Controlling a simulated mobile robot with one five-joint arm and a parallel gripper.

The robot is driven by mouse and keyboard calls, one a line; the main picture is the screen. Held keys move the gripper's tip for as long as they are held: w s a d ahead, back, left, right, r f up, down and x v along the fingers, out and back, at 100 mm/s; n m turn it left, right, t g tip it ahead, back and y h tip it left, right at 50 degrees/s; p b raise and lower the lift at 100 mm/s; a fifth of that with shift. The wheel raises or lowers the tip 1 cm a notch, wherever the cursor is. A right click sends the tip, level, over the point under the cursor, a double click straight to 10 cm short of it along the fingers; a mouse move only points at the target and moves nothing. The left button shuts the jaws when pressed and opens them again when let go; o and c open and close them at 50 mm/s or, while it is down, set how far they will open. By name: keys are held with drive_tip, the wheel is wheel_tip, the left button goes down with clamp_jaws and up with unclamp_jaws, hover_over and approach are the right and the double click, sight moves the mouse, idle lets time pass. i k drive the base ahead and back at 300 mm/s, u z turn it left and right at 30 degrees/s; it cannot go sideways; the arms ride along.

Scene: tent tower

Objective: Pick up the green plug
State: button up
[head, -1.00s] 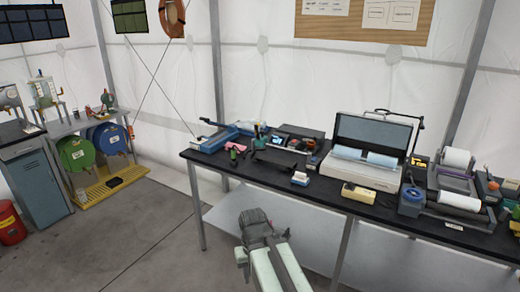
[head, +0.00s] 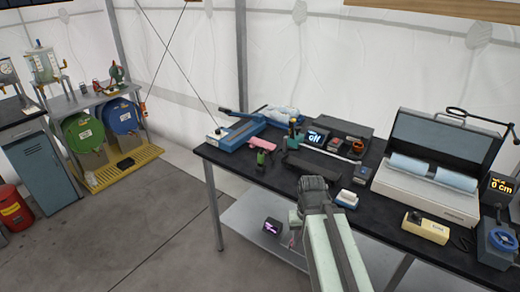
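A small green and black item (head: 261,158), which may be the green plug, stands near the front left part of the black table (head: 232,160). It is too small to tell its exact shape. My gripper (head: 313,184) is at the table's front edge in the picture, to the right of and below that green item, and apart from it. The gripper points away from the camera, so its fingers are hidden and I cannot see whether it holds anything.
An open white case (head: 430,200) stands right.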

sight(261, 156)
drive_tip(key=u, duration=0.35)
drive_tip(key=i, duration=0.9)
drive_tip(key=u, duration=0.8)
drive_tip(key=i, duration=0.35)
drive_tip(key=u, duration=0.6)
drive_tip(key=k, duration=0.8)
drive_tip(key=u, duration=0.15)
drive_tip(key=i, duration=0.9)
drive_tip(key=z, duration=0.1)
